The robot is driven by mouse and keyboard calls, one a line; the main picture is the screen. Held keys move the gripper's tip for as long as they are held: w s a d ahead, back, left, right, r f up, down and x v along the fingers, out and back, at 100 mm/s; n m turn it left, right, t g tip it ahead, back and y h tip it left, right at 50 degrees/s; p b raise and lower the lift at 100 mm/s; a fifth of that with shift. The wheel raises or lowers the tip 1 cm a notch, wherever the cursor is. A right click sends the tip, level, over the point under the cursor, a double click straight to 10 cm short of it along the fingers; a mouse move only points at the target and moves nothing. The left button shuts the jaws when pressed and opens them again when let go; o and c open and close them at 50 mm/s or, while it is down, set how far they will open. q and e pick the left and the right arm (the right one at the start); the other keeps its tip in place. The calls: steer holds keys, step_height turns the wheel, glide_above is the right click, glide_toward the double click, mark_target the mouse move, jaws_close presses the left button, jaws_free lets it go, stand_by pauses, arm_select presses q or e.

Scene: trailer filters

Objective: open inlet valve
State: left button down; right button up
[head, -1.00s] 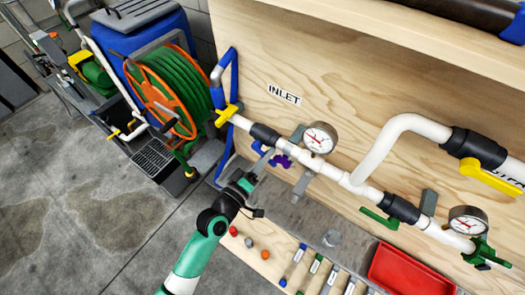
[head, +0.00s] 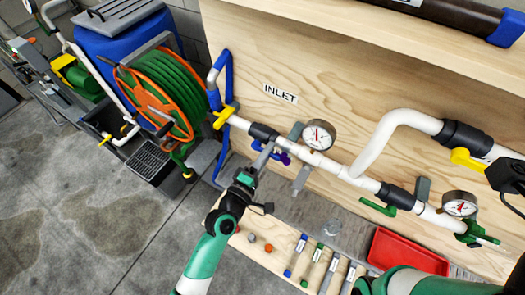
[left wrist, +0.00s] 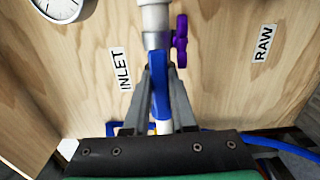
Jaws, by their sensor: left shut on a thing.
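The blue valve handle (left wrist: 159,82) sits on the white pipe below the INLET label (head: 281,93). In the left wrist view the label (left wrist: 120,69) is left of the handle. My left gripper (head: 266,153) is at this handle, and in the left wrist view its two fingers (left wrist: 159,98) close on its sides. A purple valve handle (left wrist: 180,41) is just beyond it. My right arm enters at the lower right of the head view; a dark part at the right edge overlaps the yellow handle (head: 467,158), and its fingers cannot be made out.
Pressure gauges (head: 319,135) and (head: 460,204) stand on the white pipework (head: 352,172). A red tray (head: 405,252) and several labelled tubes (head: 312,267) lie on the bench below. A green hose reel (head: 163,100) stands at left.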

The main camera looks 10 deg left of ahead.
arm_select(q)
steer(key=shift+r, duration=0.1)
steer(key=c, duration=0.7)
jaws_free()
steer(key=shift+c, duration=0.2)
steer(key=shift+s, duration=0.1)
steer(key=p+v, duration=0.1)
steer(key=v, duration=1)
steer(key=shift+s, duration=0.25)
steer(key=shift+w+a, duration=0.1)
